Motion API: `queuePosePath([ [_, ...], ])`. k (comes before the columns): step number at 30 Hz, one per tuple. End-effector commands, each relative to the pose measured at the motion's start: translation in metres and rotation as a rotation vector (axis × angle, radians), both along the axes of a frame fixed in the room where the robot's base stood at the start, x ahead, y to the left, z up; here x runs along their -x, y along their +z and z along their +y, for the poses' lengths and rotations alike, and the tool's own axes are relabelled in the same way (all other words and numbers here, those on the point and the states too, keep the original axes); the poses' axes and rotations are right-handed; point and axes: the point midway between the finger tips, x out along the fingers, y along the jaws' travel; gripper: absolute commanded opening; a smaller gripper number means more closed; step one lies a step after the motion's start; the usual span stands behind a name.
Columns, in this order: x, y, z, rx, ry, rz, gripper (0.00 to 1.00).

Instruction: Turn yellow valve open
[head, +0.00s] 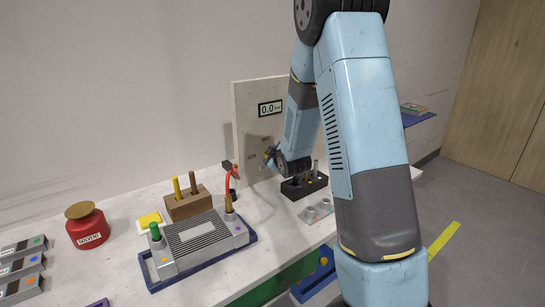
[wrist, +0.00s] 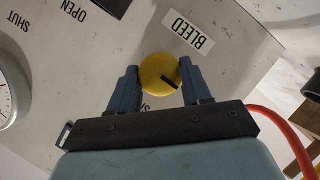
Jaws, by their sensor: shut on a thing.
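In the wrist view a round yellow valve knob (wrist: 158,76) with a black pointer mark sits on a pale upright panel (wrist: 112,40). My gripper (wrist: 160,82) is shut on the knob, one blue finger on each side. The pointer mark slants toward the lower right of that picture. A label reading BLEED (wrist: 188,38) is beside the knob, and the words OPEN and SHUT show upside down to the left. In the head view my gripper (head: 271,154) is at the front of the panel (head: 243,120); the knob is hardly visible there.
A wooden block (head: 188,206), a finned grey unit (head: 197,238), a red jar (head: 87,228) and a dark tray (head: 303,187) are on the bench.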

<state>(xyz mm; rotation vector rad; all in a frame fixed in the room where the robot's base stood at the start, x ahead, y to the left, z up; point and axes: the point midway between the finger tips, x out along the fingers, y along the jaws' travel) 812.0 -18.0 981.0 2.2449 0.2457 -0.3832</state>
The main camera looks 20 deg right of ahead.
Motion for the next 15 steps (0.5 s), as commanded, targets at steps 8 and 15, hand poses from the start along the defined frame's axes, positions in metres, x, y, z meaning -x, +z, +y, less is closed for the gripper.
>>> queuePosePath([
  [8,0.0017,-0.0032,0.0013,0.014,0.003,0.003,0.18],
  [15,0.0018,-0.0035,0.0018,0.014,0.004,0.004,0.5],
])
